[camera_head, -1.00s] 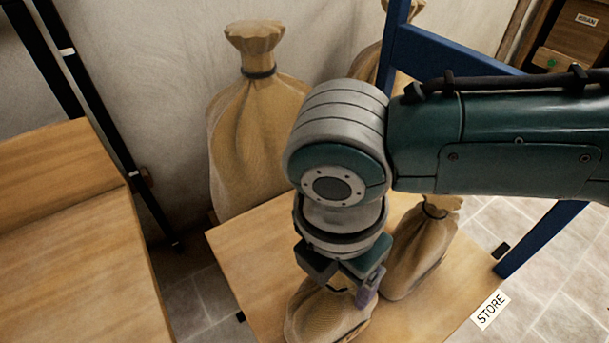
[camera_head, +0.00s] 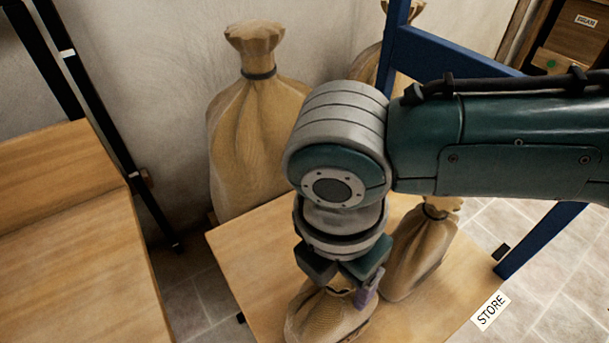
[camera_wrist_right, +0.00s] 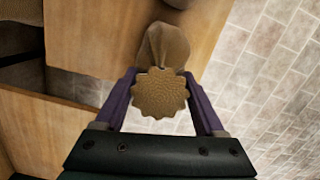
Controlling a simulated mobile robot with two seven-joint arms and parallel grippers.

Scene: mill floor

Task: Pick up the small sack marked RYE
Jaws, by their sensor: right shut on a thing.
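A small tan sack (camera_head: 318,318) is on the wooden table under my right gripper in the head view. In the right wrist view its frilled top (camera_wrist_right: 160,94) faces the camera, with the sack body behind it. My right gripper (camera_head: 345,284) points down and is shut on the sack's neck. Its purple fingers stand on either side of the neck in the right wrist view (camera_wrist_right: 160,82). A second small sack (camera_head: 418,258) stands close by on the right, tied at the neck. No RYE marking shows on either sack. My left gripper is out of view.
A large tied sack (camera_head: 255,140) stands behind, by the wall. A blue frame (camera_head: 540,240) rises at the right. Another wooden surface (camera_head: 75,240) is at the left.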

